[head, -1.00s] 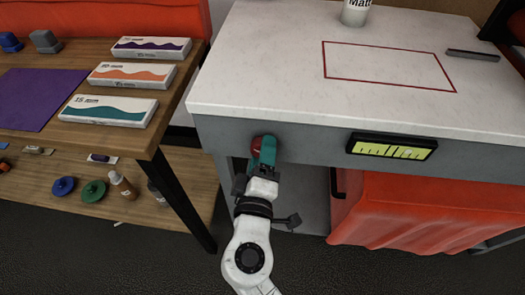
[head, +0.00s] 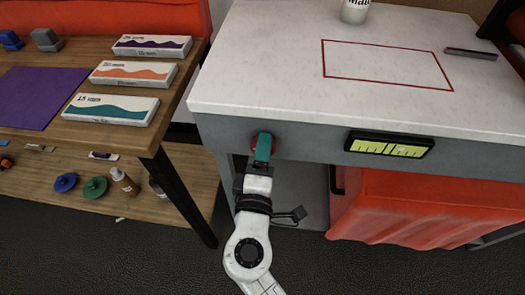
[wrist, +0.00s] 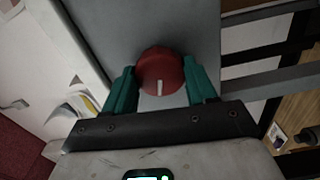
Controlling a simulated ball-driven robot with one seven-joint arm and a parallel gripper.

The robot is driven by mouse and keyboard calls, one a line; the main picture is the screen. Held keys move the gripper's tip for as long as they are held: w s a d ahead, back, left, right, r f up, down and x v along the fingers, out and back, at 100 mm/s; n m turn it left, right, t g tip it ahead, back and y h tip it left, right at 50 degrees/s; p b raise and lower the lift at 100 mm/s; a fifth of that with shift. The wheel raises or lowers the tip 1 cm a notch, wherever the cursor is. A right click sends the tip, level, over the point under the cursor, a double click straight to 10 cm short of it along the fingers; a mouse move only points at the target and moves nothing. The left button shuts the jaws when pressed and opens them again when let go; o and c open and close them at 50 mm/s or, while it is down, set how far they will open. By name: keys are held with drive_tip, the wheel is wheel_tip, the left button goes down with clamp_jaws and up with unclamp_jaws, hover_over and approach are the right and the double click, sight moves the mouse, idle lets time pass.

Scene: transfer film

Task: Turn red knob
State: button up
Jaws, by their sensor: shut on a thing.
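The red knob (wrist: 160,72) is a round dial with a white mark on its face, set in the grey front panel of the white-topped bench. In the wrist view it sits between the two teal fingers of my gripper (wrist: 161,88), and its white mark points toward my palm. In the head view my gripper (head: 263,148) is at the front panel and covers most of the knob, with a little red (head: 254,146) showing beside the fingers. My gripper is shut on the knob.
A black-framed gauge with a yellow-green face (head: 389,145) is on the same panel to the right. Red cloth (head: 400,205) hangs below it. A wooden shelf table (head: 140,130) with flat boxes stands at the left. The bench top (head: 270,60) has a red outlined rectangle.

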drive_tip(key=o, duration=1.1)
drive_tip(key=shift+c, duration=0.2)
drive_tip(key=shift+s, duration=0.1)
drive_tip(key=s, duration=1)
drive_tip(key=shift+s+a, duration=0.25)
drive_tip(key=shift+s, duration=0.05)
